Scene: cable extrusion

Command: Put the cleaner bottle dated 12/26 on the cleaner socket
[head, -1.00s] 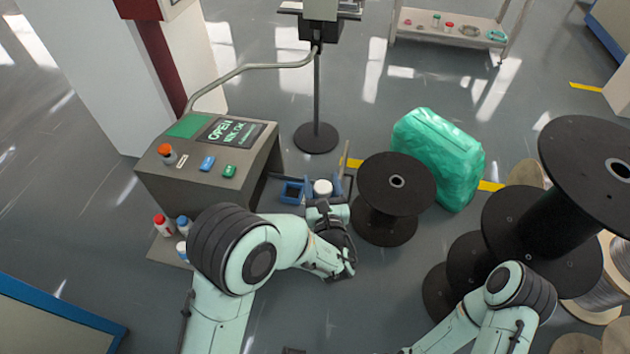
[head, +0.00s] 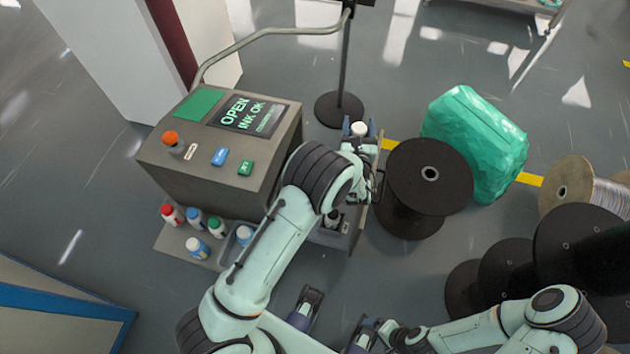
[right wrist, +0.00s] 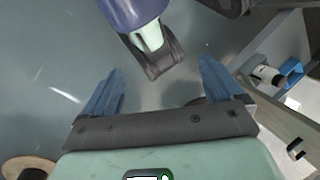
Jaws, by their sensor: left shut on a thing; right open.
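My left gripper (head: 359,132) is shut on a white-capped bottle (head: 359,128), upright between its blue fingers beside the black spool. The bottle's body and date are hidden. My right gripper (right wrist: 162,70) is open and empty, its two blue fingers wide apart in the right wrist view. At the right of that view a white bottle with a dark part (right wrist: 268,75) is at a blue holder (right wrist: 291,72). In the head view my left arm covers part of the machine's low tray, so I cannot tell which socket is the cleaner one.
The grey machine (head: 215,160) has a screen reading OPEN, INK OK. A black spool (head: 430,185), a green wrapped bundle (head: 475,140) and more reels crowd the right.

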